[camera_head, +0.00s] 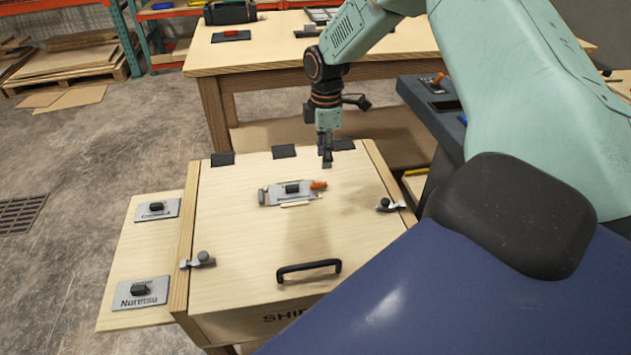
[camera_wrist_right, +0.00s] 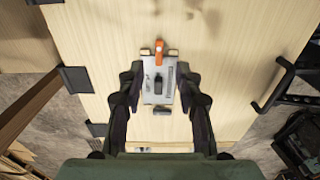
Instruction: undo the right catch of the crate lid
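The crate lid (camera_head: 235,225) is pale wood and lies closed on the crate, with a black handle (camera_head: 309,268) near its front. The right catch (camera_head: 387,205), a small metal bar with a knob, sits at the lid's right edge and reaches toward the frame rail. A similar left catch (camera_head: 200,260) sits at the left edge. My right gripper (camera_head: 326,158) points down above the back of the lid, behind and left of the right catch, touching nothing visible. In the wrist view its fingers (camera_wrist_right: 160,95) are spread and empty. My left gripper is out of view.
A grey plate with an orange part (camera_head: 290,192) lies mid-lid; it also shows below the fingers in the wrist view (camera_wrist_right: 158,88). Black hinges (camera_head: 284,152) line the back edge. A side board with labelled plates (camera_head: 140,292) is at left. A workbench (camera_head: 260,58) stands behind.

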